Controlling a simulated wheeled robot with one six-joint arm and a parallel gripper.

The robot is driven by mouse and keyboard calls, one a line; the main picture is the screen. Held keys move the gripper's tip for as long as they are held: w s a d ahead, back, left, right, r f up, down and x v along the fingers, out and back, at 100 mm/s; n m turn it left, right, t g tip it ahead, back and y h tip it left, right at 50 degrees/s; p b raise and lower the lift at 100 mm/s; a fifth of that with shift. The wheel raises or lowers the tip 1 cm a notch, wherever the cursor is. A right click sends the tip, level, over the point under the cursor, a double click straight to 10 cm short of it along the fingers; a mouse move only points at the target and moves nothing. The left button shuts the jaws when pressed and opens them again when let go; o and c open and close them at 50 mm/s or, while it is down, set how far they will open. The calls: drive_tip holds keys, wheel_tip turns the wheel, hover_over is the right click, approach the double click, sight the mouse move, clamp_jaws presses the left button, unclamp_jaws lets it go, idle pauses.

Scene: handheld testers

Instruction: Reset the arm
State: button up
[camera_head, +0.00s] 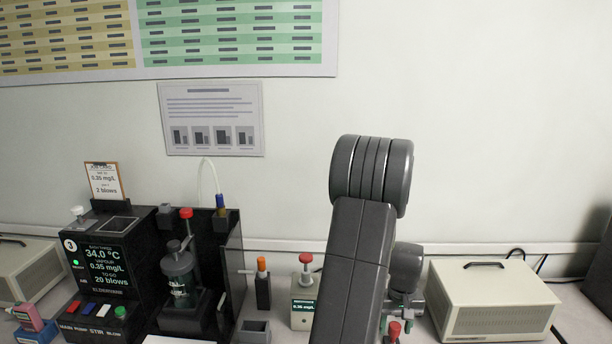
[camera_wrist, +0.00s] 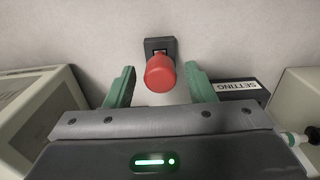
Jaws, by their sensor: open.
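My gripper (camera_wrist: 161,70) is open, with its two green fingers spread apart in the wrist view. A red-topped piece (camera_wrist: 160,76) shows between the fingers, with a gap on each side, so they are not shut on it. Behind it is a small black holder (camera_wrist: 155,45). In the head view my dark grey arm rises in the middle and bends down toward the bench. A red knob (camera_head: 394,329) shows low beside the arm there. The gripper's fingers are mostly hidden behind the arm in that view.
A black tester station (camera_head: 105,262) with a display and buttons stands at left. A small handheld tester (camera_head: 304,305) with a red top and an orange-tipped piece (camera_head: 262,265) stand left of my arm. A beige box (camera_head: 493,305) stands close at right. The wall behind carries charts.

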drive_tip(key=shift+r, duration=0.9)
